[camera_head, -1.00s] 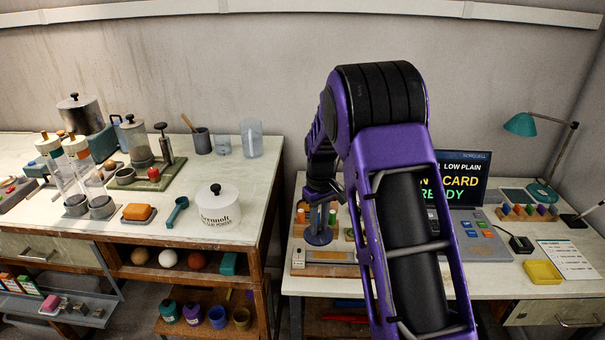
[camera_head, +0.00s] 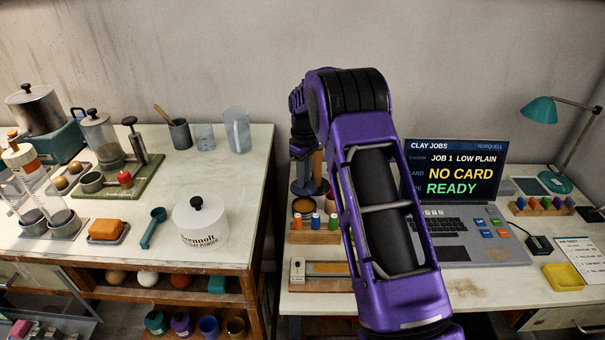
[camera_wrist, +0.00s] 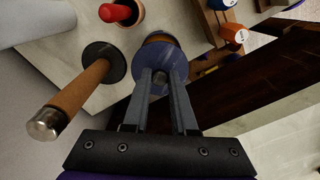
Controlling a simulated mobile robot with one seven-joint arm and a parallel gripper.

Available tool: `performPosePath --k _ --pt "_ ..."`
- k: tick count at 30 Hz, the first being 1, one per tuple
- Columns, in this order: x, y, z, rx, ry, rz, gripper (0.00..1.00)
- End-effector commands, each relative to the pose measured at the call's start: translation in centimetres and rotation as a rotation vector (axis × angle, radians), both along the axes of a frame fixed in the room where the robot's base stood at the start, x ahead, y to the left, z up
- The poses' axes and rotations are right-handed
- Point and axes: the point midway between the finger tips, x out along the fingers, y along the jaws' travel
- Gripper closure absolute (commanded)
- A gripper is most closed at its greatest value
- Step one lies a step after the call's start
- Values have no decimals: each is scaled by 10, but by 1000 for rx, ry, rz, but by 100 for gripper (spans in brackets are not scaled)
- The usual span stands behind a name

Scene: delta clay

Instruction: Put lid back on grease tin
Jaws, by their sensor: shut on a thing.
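My gripper (camera_wrist: 160,90) is shut on the blue round lid (camera_wrist: 138,98) in the wrist view, by its middle. In the head view my arm hides the fingers, but part of the lid (camera_head: 304,188) shows to the left of the arm. The grease tin (camera_head: 303,207) is a small round amber-brown tin on the right-hand bench, just below the lid in the picture. In the wrist view the tin's rim (camera_wrist: 159,37) shows past the lid's edge, so the lid overlaps it only partly. I cannot tell whether they touch.
A wooden-handled tool with a dark disc (camera_wrist: 78,95) stands close beside the lid. A red-topped thing in a pot (camera_wrist: 116,14) and a wooden rack with orange and blue pieces (camera_wrist: 222,25) are close too. A laptop (camera_head: 455,200) stands to the right.

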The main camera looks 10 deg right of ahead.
Motion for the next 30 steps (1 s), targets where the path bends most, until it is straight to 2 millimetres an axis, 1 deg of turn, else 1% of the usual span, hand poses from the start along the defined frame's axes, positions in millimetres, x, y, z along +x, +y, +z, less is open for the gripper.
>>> performPosePath --k 8,21,25,30 --pt "0 0 -16 0 1 -1 100" --pt "-1 0 -56 0 1 -1 100" --pt "0 0 -62 1 1 -1 100" --pt "0 0 -63 0 0 -1 100"
